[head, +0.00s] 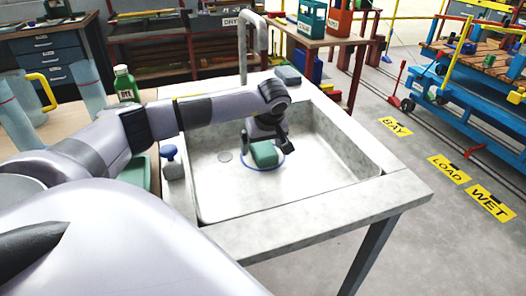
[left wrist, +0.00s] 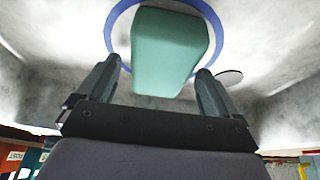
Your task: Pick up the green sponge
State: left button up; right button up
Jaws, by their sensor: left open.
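The green sponge (head: 264,154) lies in the sink basin on a round white plate with a blue rim (head: 268,168). In the left wrist view the sponge (left wrist: 168,50) is just ahead of the fingertips, and the plate's blue rim (left wrist: 113,20) curves around it. My left gripper (head: 268,138) reaches down into the sink over the sponge. Its two fingers (left wrist: 157,75) are apart and on either side of the sponge's near end. Whether they touch it is not clear. My right gripper is not in view.
The sink (head: 330,226) has a raised pale stone rim. The basin's right side is clear.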

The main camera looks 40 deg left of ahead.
aim_at(263, 146)
pick_arm(q)
jog(key=shift+f, duration=0.25)
dwell(0.5)
jog(key=c, duration=1.1)
notch_tip(263, 146, up, 12)
jog(key=r, duration=0.1)
jog(key=s+d, duration=0.3)
jog(key=d, duration=0.3)
jog(key=s+d, duration=0.3)
jog(key=d, duration=0.3)
jog(key=s+d+f+p, duration=0.1)
jog(key=s+d, duration=0.2)
jog(key=d, duration=0.2)
jog(key=shift+s+d, duration=0.1)
jog(key=shift+d, duration=0.3)
